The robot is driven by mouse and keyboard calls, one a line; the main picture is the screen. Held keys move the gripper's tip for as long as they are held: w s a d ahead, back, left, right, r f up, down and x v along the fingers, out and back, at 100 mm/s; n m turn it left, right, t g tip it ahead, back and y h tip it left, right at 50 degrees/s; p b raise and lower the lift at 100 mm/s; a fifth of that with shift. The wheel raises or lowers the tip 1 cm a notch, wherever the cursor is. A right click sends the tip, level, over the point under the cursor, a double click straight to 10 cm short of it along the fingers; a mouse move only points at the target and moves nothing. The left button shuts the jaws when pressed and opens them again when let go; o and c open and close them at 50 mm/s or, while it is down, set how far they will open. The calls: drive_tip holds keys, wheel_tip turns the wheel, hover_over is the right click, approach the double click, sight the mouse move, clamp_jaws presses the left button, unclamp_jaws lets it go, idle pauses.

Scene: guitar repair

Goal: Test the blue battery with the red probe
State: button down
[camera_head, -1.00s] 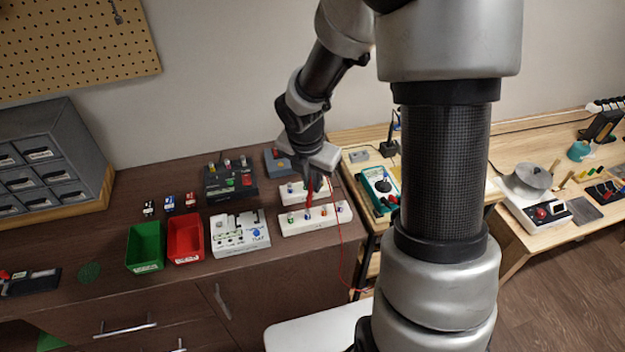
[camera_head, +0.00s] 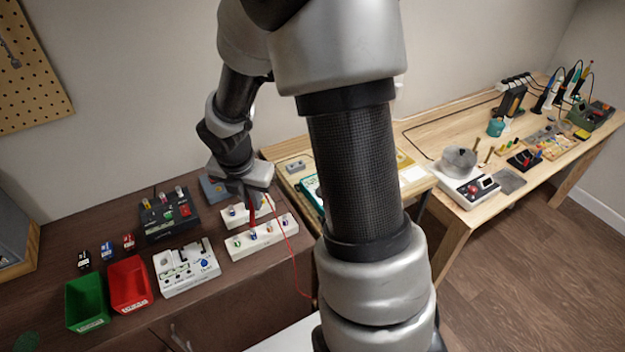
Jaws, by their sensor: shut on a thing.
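My gripper (camera_head: 250,192) is over the white battery racks, shut on the red probe (camera_head: 252,214), which points down. The probe's tip is near the front rack (camera_head: 236,253); I cannot tell whether it touches anything. Small cells with coloured bands stand upright in this rack. One with a blue band (camera_head: 285,222) seems to be at its right end, but the colours are hard to read. A small blue block (camera_head: 107,250) stands at the left between a black one and a red one. A red lead hangs from the probe. The teal meter (camera_head: 309,188) is partly hidden by my arm.
A green bin (camera_head: 86,302), a red bin (camera_head: 129,284) and a white board (camera_head: 187,268) stand left of the racks. A black holder (camera_head: 167,217) is behind them. A wooden bench (camera_head: 425,125) with tools extends to the right.

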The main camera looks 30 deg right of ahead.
wheel_tip(320, 180, up, 6)
drive_tip(key=p, duration=0.6)
drive_tip(key=shift+m, duration=0.3)
idle(0.4)
